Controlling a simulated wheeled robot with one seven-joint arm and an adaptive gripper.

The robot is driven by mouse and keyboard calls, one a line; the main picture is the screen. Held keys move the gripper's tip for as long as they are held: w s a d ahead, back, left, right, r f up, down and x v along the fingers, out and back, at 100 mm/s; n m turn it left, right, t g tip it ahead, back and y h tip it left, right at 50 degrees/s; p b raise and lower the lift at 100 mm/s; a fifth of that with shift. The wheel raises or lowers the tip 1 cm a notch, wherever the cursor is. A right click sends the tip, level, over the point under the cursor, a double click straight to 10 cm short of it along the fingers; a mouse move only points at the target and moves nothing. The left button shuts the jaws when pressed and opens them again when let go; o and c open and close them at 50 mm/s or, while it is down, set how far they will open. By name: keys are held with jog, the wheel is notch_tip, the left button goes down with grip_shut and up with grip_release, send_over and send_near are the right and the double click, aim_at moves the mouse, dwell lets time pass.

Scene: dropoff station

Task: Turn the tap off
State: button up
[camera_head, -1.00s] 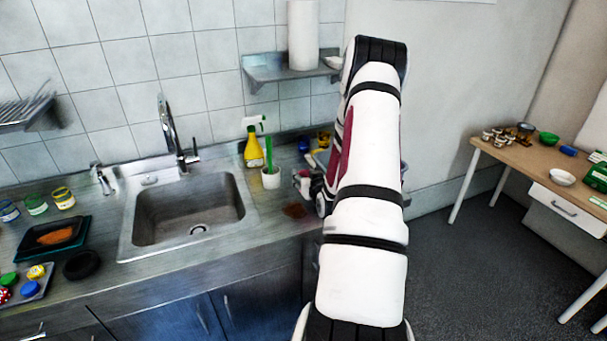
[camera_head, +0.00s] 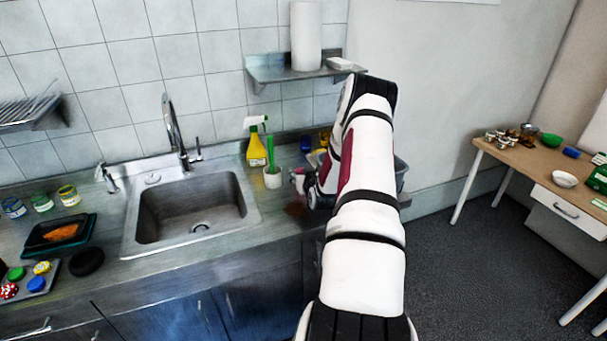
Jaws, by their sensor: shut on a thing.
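The chrome tap (camera_head: 173,128) stands behind the sink, with a tall curved spout. Its lever (camera_head: 197,148) sticks up on the right side of its base. No stream of water can be made out. The steel sink (camera_head: 130,225) is below it. My gripper (camera_head: 299,180) is low over the counter, well to the right of the tap and apart from it. My own arm hides most of it. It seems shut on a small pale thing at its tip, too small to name.
A yellow spray bottle (camera_head: 256,149) and a white cup (camera_head: 272,178) with a green item stand between tap and gripper. A brown patch (camera_head: 295,209) lies on the counter (camera_head: 180,265). A shelf (camera_head: 290,74) with a paper roll (camera_head: 306,36) is above. A grey bin (camera_head: 401,172) is behind my arm.

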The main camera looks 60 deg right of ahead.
jog(key=shift+f, duration=0.15)
jog(key=o, duration=0.8)
jog(key=shift+f, duration=0.1)
jog(key=shift+r, duration=0.3)
jog(key=v, duration=1.2)
